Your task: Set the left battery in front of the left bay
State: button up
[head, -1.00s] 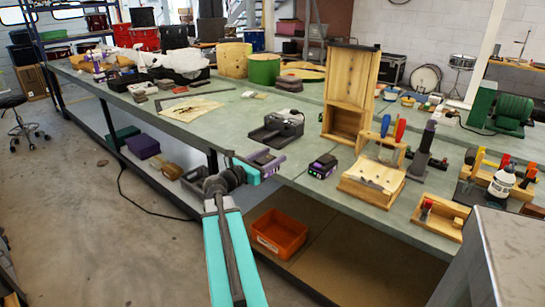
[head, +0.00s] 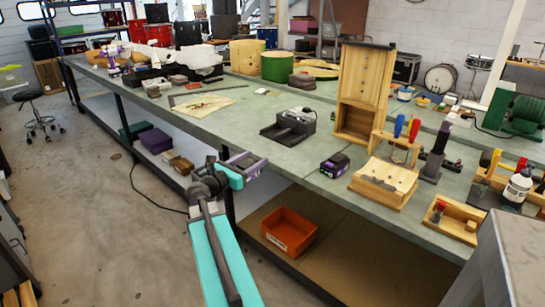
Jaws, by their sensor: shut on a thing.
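My gripper (head: 238,172), with teal fingers, is shut on a purple and black battery (head: 247,164). It holds it at the front edge of the green bench, to the left of and nearer than the charger. The dark charger (head: 285,130) sits on the bench with its low tray side toward the left front. Its separate bays are too small to tell apart. A second purple and black battery (head: 335,165) stands on the bench to the right of the charger, near the front edge. Whether the held battery touches the bench cannot be told.
The bench top (head: 235,125) is clear left of the charger, up to a paper sheet (head: 200,106). A tall wooden box (head: 361,95) and a wooden block (head: 384,183) stand to the right. An orange bin (head: 289,232) is on the lower shelf.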

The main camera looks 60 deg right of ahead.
jog(key=w+a+f+n+t, duration=0.2)
jog(key=w+a+t, duration=0.2)
jog(key=w+a, duration=0.8)
jog(key=w+a+f+n+t, duration=0.35)
jog(key=w+a, duration=0.45)
jog(key=a, duration=0.8)
jog(key=w+a+f+n+t+y, duration=0.1)
jog(key=a+n+t, duration=0.1)
jog(key=a, duration=1.4)
jog(key=w+a+f+n+t+y, duration=0.2)
jog(key=a+t, duration=0.2)
jog(key=a, duration=1.1)
jog(key=shift+w+a+f+t+y, duration=0.2)
jog(key=shift+w+a+t+y, duration=0.1)
jog(key=shift+a+t, duration=0.1)
jog(key=shift+s, duration=0.1)
